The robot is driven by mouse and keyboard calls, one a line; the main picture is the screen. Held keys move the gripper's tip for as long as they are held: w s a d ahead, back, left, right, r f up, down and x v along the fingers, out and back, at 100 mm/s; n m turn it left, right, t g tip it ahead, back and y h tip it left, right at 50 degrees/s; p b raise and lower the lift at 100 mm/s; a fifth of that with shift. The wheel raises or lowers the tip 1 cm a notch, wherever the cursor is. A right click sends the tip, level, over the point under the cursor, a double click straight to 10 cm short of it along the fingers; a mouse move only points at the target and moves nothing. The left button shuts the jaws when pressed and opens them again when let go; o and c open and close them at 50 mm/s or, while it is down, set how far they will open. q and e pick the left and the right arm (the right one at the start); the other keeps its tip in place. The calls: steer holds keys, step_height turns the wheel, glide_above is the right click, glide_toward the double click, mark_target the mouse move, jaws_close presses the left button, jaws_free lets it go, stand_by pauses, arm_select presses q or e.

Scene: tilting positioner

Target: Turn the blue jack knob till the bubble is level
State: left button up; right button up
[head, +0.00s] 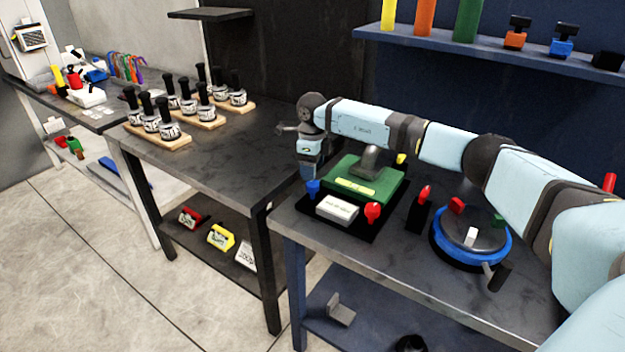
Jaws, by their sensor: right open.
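The tilting positioner is a green plate (384,182) on a black base (362,229). A yellow-green level vial (355,186) lies on the plate; its bubble is too small to make out. The blue jack knob (313,188) is at the left corner of the base. A red knob (373,211) is at the front corner and a yellow knob (401,159) at the back. My right gripper (309,178) is open and points down just above the blue knob; whether its fingers reach around the knob cannot be told. My left gripper is out of view.
A white labelled block (337,208) sits at the base's front. A blue-rimmed turntable (470,262) stands to the right, with a small black stand (418,214) between. Tool holders on wooden boards (158,140) fill part of the left table. A blue shelf (470,45) hangs behind.

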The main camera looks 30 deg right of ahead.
mark_target(313, 183)
step_height(313, 183, up, 8)
steer(key=shift+r, duration=0.15)
steer(key=shift+s, duration=0.1)
stand_by(0.5)
